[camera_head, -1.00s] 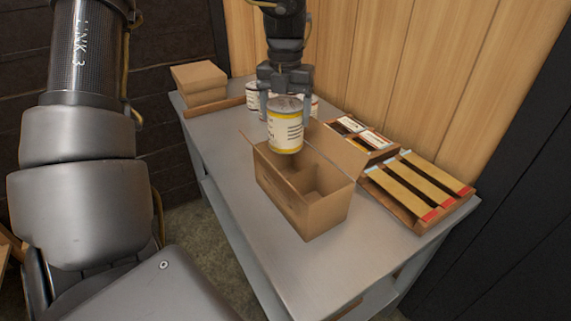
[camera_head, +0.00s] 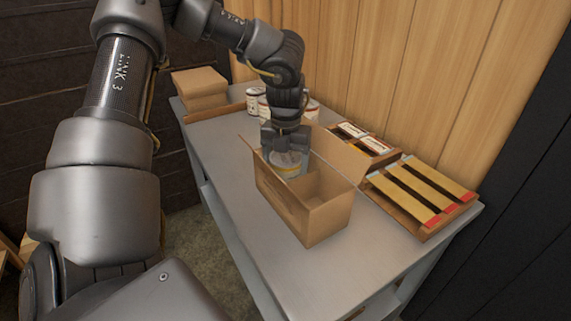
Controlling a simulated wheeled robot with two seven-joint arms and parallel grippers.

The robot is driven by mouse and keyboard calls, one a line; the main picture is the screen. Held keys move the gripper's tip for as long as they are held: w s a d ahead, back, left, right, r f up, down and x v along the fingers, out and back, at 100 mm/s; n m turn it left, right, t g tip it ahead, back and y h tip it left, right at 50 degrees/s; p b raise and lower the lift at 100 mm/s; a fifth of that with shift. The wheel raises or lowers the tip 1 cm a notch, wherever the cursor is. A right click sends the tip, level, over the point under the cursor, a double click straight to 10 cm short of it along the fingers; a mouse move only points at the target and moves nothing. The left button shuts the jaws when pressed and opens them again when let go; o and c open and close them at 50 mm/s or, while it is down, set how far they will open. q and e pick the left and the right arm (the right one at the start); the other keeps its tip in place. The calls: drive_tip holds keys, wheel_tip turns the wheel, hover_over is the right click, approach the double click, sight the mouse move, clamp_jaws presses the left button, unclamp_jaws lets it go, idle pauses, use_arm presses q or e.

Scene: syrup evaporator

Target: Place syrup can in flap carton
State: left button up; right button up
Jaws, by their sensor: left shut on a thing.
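The syrup can (camera_head: 287,165), with a grey lid and pale label, is upright and partly inside the flap carton (camera_head: 305,215), at its far left end. The carton's front wall hides the can's lower part, so I cannot tell whether it touches the bottom. My left gripper (camera_head: 286,151) is shut on the can from above, its fingers at the carton opening. The carton is brown and open at the top, with a flap raised on its right side. The near right part of its inside looks empty. My right gripper is not in view.
More cans (camera_head: 254,98) stand behind my gripper on the grey table (camera_head: 226,186). Wooden racks (camera_head: 420,192) lie right of the carton, near the plank wall. The table's front left is clear.

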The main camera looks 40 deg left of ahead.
use_arm(q)
drive_tip(key=shift+f, duration=0.2)
drive_tip(key=shift+d, duration=0.1)
drive_tip(key=o, duration=1.4)
wheel_tip(320, 180, up, 11)
drive_tip(key=shift+f+p, duration=0.2)
drive_tip(key=shift+p, duration=0.1)
drive_tip(key=shift+r, duration=0.75)
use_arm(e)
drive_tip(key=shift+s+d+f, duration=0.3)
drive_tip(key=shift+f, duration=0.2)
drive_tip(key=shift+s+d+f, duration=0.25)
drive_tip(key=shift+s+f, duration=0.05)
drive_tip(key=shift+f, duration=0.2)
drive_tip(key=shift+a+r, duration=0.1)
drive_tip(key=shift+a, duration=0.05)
